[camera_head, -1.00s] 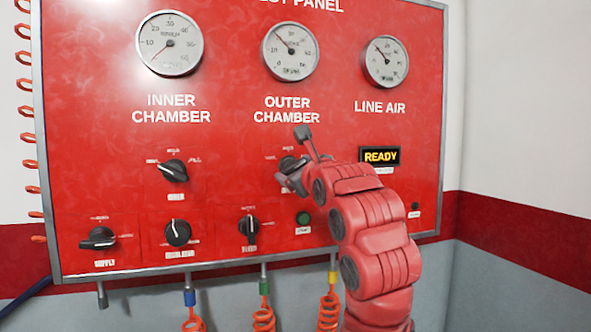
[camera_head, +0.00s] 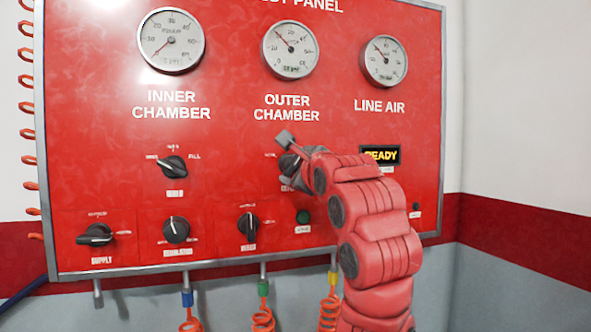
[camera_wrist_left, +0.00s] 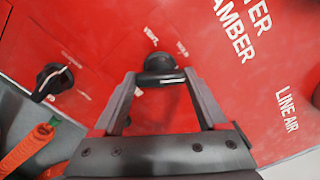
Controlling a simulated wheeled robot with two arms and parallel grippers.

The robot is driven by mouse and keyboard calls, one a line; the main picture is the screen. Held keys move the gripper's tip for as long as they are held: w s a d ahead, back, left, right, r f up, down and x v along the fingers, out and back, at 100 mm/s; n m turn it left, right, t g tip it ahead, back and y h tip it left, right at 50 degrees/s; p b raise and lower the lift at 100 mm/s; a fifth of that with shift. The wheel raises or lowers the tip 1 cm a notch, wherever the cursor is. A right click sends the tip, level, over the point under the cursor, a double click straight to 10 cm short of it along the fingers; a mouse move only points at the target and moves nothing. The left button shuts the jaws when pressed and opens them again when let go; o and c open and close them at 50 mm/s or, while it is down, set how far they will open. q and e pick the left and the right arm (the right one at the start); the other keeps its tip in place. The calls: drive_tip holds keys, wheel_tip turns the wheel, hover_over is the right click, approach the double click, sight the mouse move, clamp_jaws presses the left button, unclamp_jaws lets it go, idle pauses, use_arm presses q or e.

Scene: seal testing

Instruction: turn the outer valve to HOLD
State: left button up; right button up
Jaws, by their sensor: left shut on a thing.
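The outer valve (camera_head: 287,163) is a black knob below the OUTER CHAMBER gauge on the red panel. My left gripper (camera_head: 293,175) is at this knob and partly covers it and its labels in the head view. In the left wrist view the round black knob (camera_wrist_left: 160,62) sits between the fingertips of my left gripper (camera_wrist_left: 161,77), which is shut on it. My right gripper is not in view.
The inner chamber valve (camera_head: 173,168) is to the left. Supply (camera_head: 96,235), regulator (camera_head: 176,230) and another knob (camera_head: 248,226) line the lower row. A green button (camera_head: 303,217) is close below my gripper. A READY display (camera_head: 381,156) is partly behind my arm.

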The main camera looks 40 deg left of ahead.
use_arm(q)
drive_tip(key=n+p, duration=0.4)
drive_tip(key=n, duration=0.1)
drive_tip(key=shift+r, duration=0.15)
drive_tip(key=shift+n+p, duration=0.8)
drive_tip(key=shift+n, duration=0.1)
drive_tip(key=shift+f, duration=0.2)
drive_tip(key=o, duration=1.3)
